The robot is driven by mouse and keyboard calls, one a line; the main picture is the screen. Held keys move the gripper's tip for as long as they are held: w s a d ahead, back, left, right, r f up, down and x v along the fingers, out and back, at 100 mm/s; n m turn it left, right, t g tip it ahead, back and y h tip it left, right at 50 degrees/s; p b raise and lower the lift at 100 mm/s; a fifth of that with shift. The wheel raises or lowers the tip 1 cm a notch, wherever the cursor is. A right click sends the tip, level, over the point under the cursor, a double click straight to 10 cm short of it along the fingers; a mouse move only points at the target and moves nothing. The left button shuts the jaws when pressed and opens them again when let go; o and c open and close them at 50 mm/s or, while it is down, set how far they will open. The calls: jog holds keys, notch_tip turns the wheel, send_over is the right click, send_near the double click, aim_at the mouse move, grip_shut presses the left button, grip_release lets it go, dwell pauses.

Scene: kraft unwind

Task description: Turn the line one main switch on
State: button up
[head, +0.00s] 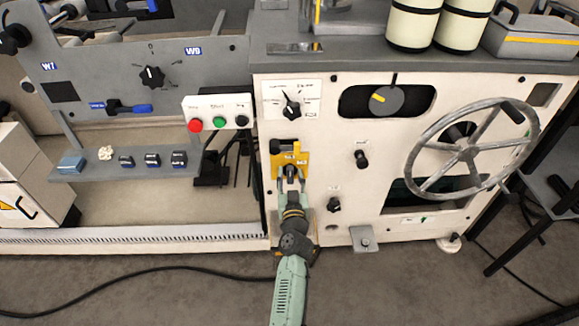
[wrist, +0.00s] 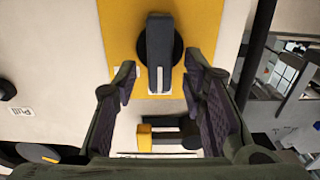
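A black rotary handle (head: 290,172) sits on a yellow plate (head: 301,158) on the white machine front; it looks like the main switch, though I cannot read its label. In the wrist view the black handle (wrist: 159,45) runs up and down the picture over a round black base, with a small white mark on it. My gripper (head: 291,187) is just in front of the plate. In the wrist view my gripper (wrist: 158,85) is open, with one finger on each side of the handle's lower end and visible gaps between. It holds nothing.
A selector dial (head: 292,106) is above the plate. Black knobs (head: 361,158) and a large handwheel (head: 468,149) are to the right. A button box (head: 217,112) with red and green buttons is at the left. A yellow-and-black part (wrist: 160,138) shows between the fingers.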

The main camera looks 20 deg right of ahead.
jog(key=shift+w+d, duration=0.1)
jog(key=shift+w, duration=0.2)
jog(key=shift+c, duration=0.5)
grip_shut()
